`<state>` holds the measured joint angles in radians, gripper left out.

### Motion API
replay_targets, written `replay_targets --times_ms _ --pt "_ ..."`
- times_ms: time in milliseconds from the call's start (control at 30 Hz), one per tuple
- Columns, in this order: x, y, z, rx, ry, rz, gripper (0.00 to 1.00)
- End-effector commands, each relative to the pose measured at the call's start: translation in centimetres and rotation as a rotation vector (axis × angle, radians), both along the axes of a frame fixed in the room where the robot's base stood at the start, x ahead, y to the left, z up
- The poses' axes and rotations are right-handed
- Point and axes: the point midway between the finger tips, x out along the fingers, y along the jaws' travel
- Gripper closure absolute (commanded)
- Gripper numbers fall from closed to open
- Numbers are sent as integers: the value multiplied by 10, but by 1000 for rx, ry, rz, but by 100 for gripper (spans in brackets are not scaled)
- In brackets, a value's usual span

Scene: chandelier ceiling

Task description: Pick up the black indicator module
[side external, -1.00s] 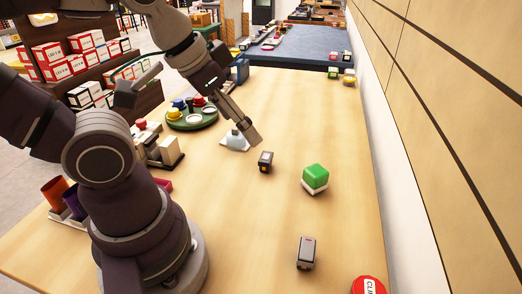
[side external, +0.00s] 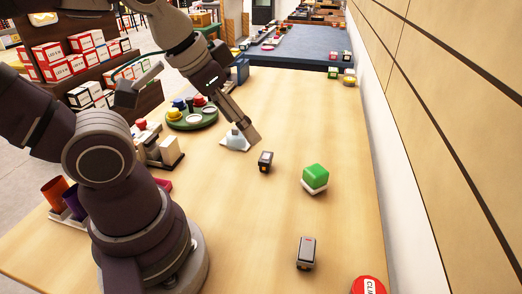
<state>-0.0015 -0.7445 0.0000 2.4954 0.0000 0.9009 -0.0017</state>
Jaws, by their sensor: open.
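A small black module with a pale top and a yellow-orange patch on its front (side external: 265,162) stands on the wooden table. A second dark block with a grey top and a small red mark (side external: 306,252) stands nearer the front. Which of the two is the black indicator module I cannot tell for sure. My gripper (side external: 252,139) points down and to the right, just behind and left of the small black module, and apart from it. It is open and holds nothing that I can see. The gap between its fingers is hard to make out from this side.
A green-topped white block (side external: 315,177) stands right of the small module. A white piece (side external: 235,141) sits beside my gripper. A round green tray (side external: 193,122) with coloured parts is behind left. A red round object (side external: 369,286) is front right. The middle front is clear.

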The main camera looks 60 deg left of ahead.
Motion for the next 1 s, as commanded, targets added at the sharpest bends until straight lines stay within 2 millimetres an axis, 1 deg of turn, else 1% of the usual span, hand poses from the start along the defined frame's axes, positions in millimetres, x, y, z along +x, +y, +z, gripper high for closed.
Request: replay_targets --times_ms 67,133,200,267,300,367,400,467,500,600,700,767,900,1000 --pt "6 3 2 -7 23 32 39" --pt "19 10 4 -21 69 96 39" --pt "38 21 3 -42 127 184 39" --pt "55 34 -1 -63 181 269 39" --pt "67 43 -6 -77 217 328 39" --pt "83 58 -18 -99 271 416 39" --pt "93 68 -29 -114 307 474 39" --pt "104 84 -45 -135 354 556 39" --pt "110 93 -56 -148 382 602 39" --pt "118 110 -80 -172 433 693 39" --pt "120 119 -94 -186 460 741 39" --pt "121 121 -102 -189 467 751 39" --pt "121 121 -130 -189 472 753 39" --pt "121 121 -144 -188 470 752 39"
